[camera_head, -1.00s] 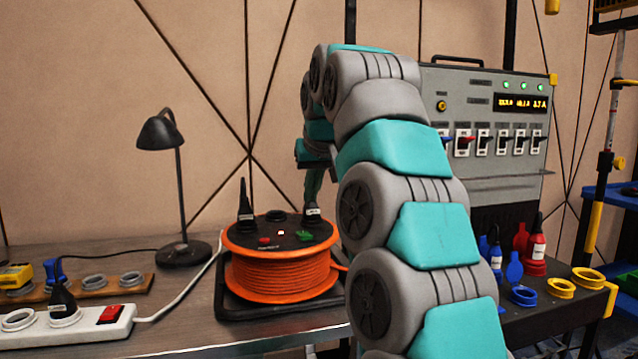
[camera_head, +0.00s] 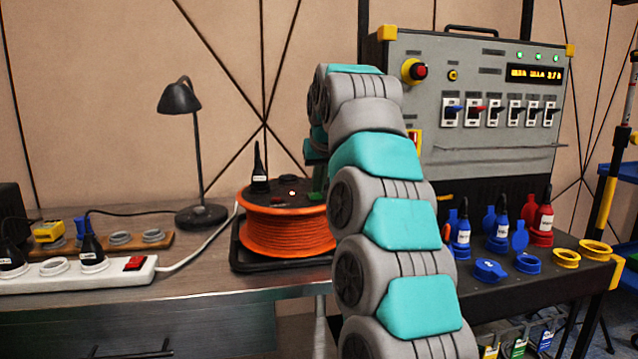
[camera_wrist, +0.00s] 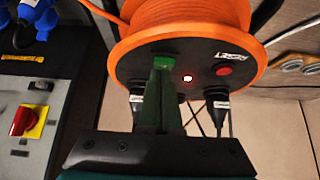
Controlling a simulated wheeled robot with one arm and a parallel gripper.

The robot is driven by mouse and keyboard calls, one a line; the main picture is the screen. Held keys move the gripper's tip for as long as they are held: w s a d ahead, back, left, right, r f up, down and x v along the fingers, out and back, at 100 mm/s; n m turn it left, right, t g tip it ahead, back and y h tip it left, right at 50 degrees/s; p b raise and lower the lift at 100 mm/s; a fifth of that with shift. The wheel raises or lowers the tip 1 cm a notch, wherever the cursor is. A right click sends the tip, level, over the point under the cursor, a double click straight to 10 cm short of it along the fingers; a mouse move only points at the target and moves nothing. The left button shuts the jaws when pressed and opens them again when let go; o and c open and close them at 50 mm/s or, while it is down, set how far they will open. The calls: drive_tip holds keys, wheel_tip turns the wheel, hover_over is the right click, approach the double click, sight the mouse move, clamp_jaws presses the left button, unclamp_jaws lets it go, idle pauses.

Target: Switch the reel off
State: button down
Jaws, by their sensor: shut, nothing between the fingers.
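The orange cable reel (camera_head: 285,238) stands on a black base on the bench, partly behind my arm. The wrist view shows its dark face upside down. On it are a red button (camera_wrist: 223,70), a lit indicator (camera_wrist: 187,78) and a bright green control (camera_wrist: 165,62). My gripper (camera_wrist: 161,72) is shut and empty, its green fingers reaching over the reel's face. Their tips overlap the green control; I cannot tell whether they touch it. In the head view the fingers (camera_head: 318,184) show beside the reel's top. Black plugs (camera_wrist: 216,98) stand in the reel's face.
A white power strip (camera_head: 75,277) with a red switch and a black desk lamp (camera_head: 180,100) are left of the reel. A grey panel (camera_head: 500,110) with breakers and a red knob stands right. Blue and red connectors (camera_head: 498,230) line the black shelf.

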drive_tip(key=f+b, duration=0.1)
drive_tip(key=b, duration=0.2)
drive_tip(key=shift+s+f, duration=0.1)
drive_tip(key=shift+f, duration=0.15)
drive_tip(key=shift+r+t, duration=0.3)
drive_tip(key=shift+r, duration=0.15)
drive_tip(key=shift+r+p, duration=0.85)
drive_tip(key=shift+p, duration=0.15)
